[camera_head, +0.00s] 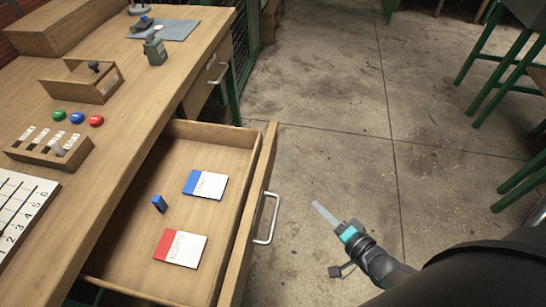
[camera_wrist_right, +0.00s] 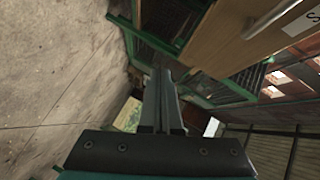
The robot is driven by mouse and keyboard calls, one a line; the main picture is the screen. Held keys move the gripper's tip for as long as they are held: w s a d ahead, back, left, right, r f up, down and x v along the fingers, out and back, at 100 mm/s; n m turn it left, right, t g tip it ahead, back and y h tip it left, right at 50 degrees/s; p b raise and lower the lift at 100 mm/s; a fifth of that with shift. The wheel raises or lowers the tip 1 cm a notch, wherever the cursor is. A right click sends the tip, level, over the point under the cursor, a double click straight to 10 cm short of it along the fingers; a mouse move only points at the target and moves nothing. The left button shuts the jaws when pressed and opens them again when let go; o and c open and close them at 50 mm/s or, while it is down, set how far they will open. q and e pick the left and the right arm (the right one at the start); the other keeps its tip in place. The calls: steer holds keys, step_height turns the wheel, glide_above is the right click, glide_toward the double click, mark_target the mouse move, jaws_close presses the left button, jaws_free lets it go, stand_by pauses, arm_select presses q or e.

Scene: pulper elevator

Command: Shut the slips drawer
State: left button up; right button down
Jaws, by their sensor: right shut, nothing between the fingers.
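The slips drawer (camera_head: 152,265) is pulled well out from the wooden desk in the head view. It holds a blue-topped slip pad (camera_head: 209,186), a red-topped slip pad (camera_head: 184,250) and a small blue object (camera_head: 159,204). A metal handle (camera_head: 270,218) is on its front panel (camera_head: 252,210). My right gripper (camera_head: 325,213) is shut and empty, to the right of the handle and apart from it. In the right wrist view my right gripper's fingers (camera_wrist_right: 160,95) are together, with a wooden panel and its handle (camera_wrist_right: 272,18) at upper right. My left gripper is not in view.
The desk (camera_head: 130,95) carries an open wooden box (camera_head: 85,85), a slotted rack (camera_head: 50,150), coloured discs and a numbered board (camera_head: 20,210). A second drawer (camera_head: 210,80) sits farther back. Concrete floor (camera_head: 340,110) is clear to the right; green-legged stools (camera_head: 500,75) stand beyond.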

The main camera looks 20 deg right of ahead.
step_height(320, 180, up, 8)
steer(key=m+t, duration=0.3)
steer(key=m, duration=0.1)
steer(key=b, duration=0.3)
glide_toward(274, 151)
steer(key=w+d, duration=0.3)
steer(key=w, duration=0.1)
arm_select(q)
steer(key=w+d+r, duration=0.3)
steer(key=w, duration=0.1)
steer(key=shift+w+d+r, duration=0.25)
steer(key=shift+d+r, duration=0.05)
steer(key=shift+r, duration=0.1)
arm_select(e)
steer(key=shift+y, duration=0.4)
steer(key=shift+w+a, duration=0.25)
steer(key=shift+a, duration=0.35)
steer(key=shift+w+a, duration=0.3)
steer(key=shift+a, duration=0.35)
steer(key=shift+w+a, duration=0.25)
steer(key=shift+a, duration=0.35)
